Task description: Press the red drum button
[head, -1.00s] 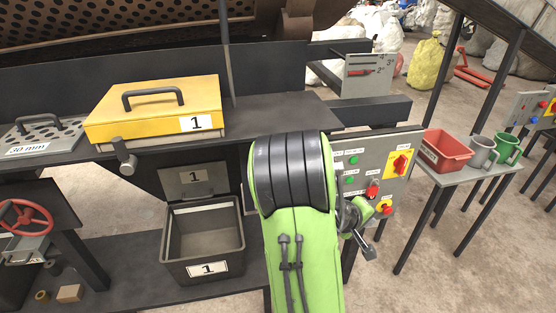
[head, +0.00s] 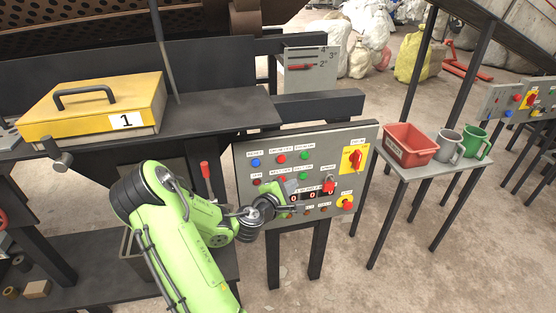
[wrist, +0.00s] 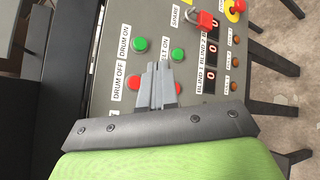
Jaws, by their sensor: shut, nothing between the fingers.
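The red drum button (head: 281,159), labelled DRUM OFF, is in the top row of the grey control panel (head: 325,146). It also shows in the wrist view (wrist: 133,83), just left of my fingers. My gripper (head: 289,188) is in front of the panel, below and slightly right of this button. In the wrist view my gripper (wrist: 159,68) is shut and empty, its fingers pointing toward the panel. I cannot tell how far its tips are from the panel. The green DRUM ON button (wrist: 140,45) is beyond the red one. The fingers partly hide another red button (wrist: 178,88).
A blue button (head: 256,162) is left of the red drum button. A green BELT ON button (wrist: 177,54), a red padlock (wrist: 202,21) and a yellow-based emergency stop (head: 345,203) are on the panel. A side table with a red bin (head: 408,146) stands right.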

